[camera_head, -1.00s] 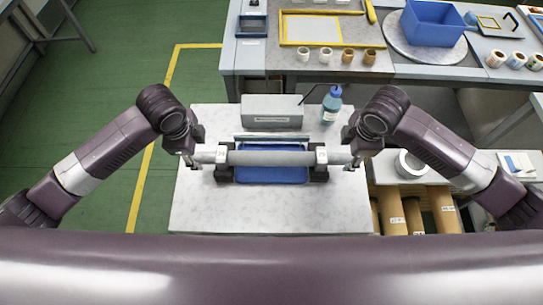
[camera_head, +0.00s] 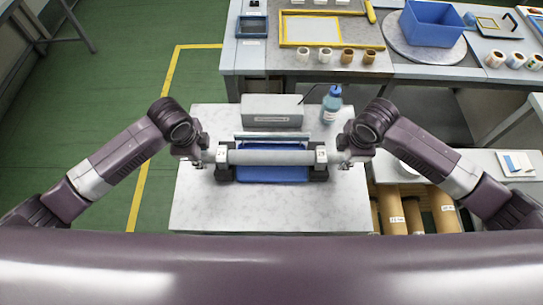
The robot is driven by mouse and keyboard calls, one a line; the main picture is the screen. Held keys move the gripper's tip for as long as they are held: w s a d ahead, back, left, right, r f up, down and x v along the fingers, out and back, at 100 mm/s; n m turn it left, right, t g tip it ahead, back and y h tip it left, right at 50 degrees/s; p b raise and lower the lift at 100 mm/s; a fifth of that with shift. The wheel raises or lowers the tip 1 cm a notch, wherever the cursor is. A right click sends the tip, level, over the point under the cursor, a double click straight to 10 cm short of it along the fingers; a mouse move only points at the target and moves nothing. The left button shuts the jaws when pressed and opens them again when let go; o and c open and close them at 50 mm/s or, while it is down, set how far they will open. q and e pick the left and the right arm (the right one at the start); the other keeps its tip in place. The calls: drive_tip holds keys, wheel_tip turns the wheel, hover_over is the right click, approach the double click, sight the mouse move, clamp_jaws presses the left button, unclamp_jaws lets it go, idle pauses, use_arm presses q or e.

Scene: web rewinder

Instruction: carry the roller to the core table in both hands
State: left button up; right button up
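The grey roller (camera_head: 272,157) lies level in two black supports of a cradle on a pale marbled table (camera_head: 270,213), over a blue tray (camera_head: 272,174). My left gripper (camera_head: 202,159) is at the roller's left end and my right gripper (camera_head: 342,160) is at its right end. Both point downward and overlap the ends in this view. The fingers are too small and dark to show whether they are closed on the roller. A white-topped table (camera_head: 475,160) with several brown cores (camera_head: 414,214) below it stands at the right; it may be the core table.
A grey box (camera_head: 272,110) and a blue bottle (camera_head: 331,104) stand behind the roller. A back bench (camera_head: 300,68) holds a yellow frame, small rolls and a blue bin (camera_head: 432,22). Green floor (camera_head: 90,120) is open at the left.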

use_arm(q)
clamp_jaws()
use_arm(e)
clamp_jaws()
use_arm(q)
drive_tip(key=shift+w+r, duration=0.1)
drive_tip(key=shift+r, duration=0.15)
use_arm(e)
drive_tip(key=shift+w+r, duration=0.1)
drive_tip(key=shift+r, duration=0.1)
